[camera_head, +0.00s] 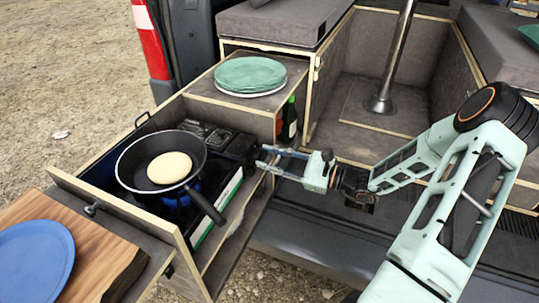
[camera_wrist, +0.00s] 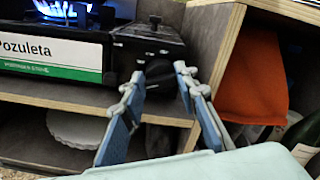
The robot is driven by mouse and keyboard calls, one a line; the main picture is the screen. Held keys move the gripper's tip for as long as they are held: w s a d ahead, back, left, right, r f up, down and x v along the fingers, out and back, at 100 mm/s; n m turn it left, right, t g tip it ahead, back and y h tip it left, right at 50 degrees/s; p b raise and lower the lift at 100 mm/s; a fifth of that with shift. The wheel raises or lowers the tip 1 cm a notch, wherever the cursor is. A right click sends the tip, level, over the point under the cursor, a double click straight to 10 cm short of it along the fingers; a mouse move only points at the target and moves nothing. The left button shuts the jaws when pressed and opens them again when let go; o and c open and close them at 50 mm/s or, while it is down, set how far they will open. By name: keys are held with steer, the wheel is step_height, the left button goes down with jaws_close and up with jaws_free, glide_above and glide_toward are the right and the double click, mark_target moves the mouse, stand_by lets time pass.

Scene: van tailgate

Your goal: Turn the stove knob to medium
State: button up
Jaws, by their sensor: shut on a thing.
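The camping stove (camera_head: 230,190) sits in the pulled-out drawer, and its labelled front panel (camera_wrist: 55,50) shows in the wrist view. Its dark stove knob (camera_wrist: 160,74) is at the right end of the stove's front. My gripper (camera_head: 263,157) reaches in from the right, and in the wrist view its blue fingers (camera_wrist: 162,78) are closed on the knob's two sides. The knob's pointer and marks cannot be made out. A blue flame (camera_wrist: 75,8) burns on the burner. In the head view the fingertips and the dark stove end hide the knob.
A black frying pan (camera_head: 130,158) with a pancake (camera_head: 170,167) stands on the burner, its handle sticking out towards the front. Green plates (camera_head: 250,73) stand on the shelf behind. Bottles (camera_head: 289,120) and an orange cloth (camera_wrist: 252,80) are close right of my gripper.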

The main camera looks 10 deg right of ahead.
steer(key=m+p, duration=0.4)
steer(key=m, duration=0.1)
steer(key=shift+w+r, duration=0.1)
steer(key=shift+r, duration=0.15)
steer(key=shift+d+f+m+p, duration=0.1)
steer(key=shift+f+m+p, duration=0.1)
steer(key=shift+m+p, duration=1.7)
steer(key=shift+m+b, duration=0.45)
steer(key=shift+m, duration=0.05)
steer(key=o, duration=1.1)
steer(key=shift+o, duration=0.2)
steer(key=shift+d, duration=0.1)
steer(key=v, duration=1.1)
steer(key=shift+s+d, duration=0.25)
steer(key=shift+d, duration=0.05)
